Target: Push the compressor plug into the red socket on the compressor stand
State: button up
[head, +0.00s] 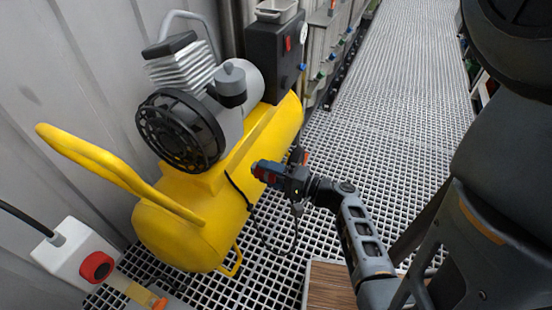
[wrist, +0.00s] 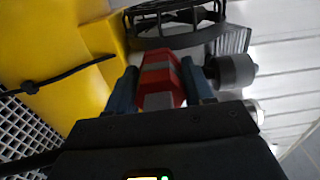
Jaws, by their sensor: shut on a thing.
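The compressor plug (wrist: 160,82) is red with grey bands and sits between the two fingers of my gripper (wrist: 161,85) in the wrist view. In the head view my gripper (head: 268,173) is shut on the plug, of which only a little red shows, in front of the yellow tank's right side. The red socket (head: 97,266) is a round red ring with a dark middle on a white box (head: 70,250) at the lower left. The plug is well apart from the socket, to its right. The socket is out of the wrist view.
The yellow compressor (head: 185,225), with its raised yellow handle (head: 95,165) and black fan guard (head: 180,130), stands between my gripper and the wall. A black cable (head: 240,193) hangs by the tank. Open grating floor (head: 350,130) lies to the right.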

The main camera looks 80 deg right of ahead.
jog(key=w+a+b, duration=0.2)
jog(key=w+a, duration=0.1)
jog(key=a, duration=0.9)
jog(key=w+a+r+b, duration=0.1)
jog(key=w+a+b, duration=0.2)
jog(key=a, duration=1)
jog(key=w+a+r+b, duration=0.1)
jog(key=w+a+b, duration=0.1)
jog(key=a, duration=1)
jog(key=shift+w+a+b, duration=0.3)
jog(key=shift+w+a, duration=0.1)
jog(key=shift+w, duration=0.15)
